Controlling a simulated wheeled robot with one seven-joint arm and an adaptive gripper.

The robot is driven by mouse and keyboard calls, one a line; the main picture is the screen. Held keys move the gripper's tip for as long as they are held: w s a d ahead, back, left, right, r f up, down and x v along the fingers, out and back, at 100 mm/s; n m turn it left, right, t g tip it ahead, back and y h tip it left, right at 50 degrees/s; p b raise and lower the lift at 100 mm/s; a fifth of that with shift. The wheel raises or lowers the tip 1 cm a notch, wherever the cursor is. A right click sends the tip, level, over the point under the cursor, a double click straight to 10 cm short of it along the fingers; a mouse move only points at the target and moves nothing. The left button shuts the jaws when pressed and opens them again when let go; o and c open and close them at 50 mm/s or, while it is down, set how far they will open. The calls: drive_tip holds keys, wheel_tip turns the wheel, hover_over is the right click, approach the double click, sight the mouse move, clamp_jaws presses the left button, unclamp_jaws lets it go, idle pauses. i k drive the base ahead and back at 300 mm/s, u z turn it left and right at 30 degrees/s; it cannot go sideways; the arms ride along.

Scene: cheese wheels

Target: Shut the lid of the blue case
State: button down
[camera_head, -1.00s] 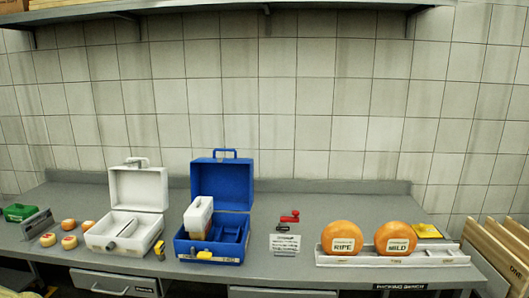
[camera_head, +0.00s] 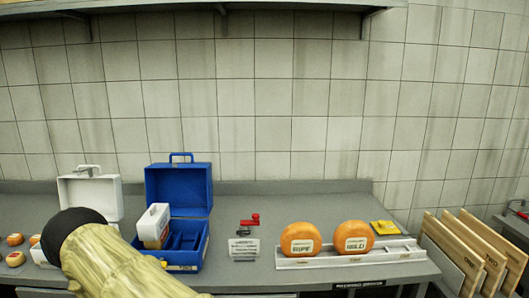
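The blue case (camera_head: 186,257) stands on the grey bench, left of the middle. Its lid (camera_head: 179,188) is open and stands upright at the back, with a handle on its top edge. A white box-like piece (camera_head: 155,222) stands upright in the left part of the case, rising above the rim. The right part of the case shows blue compartments. A pale yellow, black-ended part that looks like my arm covers the lower left, in front of the white case and close to the blue case's left side in the picture. My gripper's fingers do not show.
An open white case (camera_head: 92,198) stands to the left, partly hidden. To the right are a red-handled item (camera_head: 251,219), a small sign (camera_head: 244,249), and two orange cheese wheels, RIPE (camera_head: 300,239) and MILD (camera_head: 353,238), on a pale rack. Wooden boards (camera_head: 455,262) stand at far right.

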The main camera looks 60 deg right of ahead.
sight(187, 187)
drive_tip(key=z, duration=1.2)
drive_tip(key=i, duration=0.1)
drive_tip(key=z, duration=0.05)
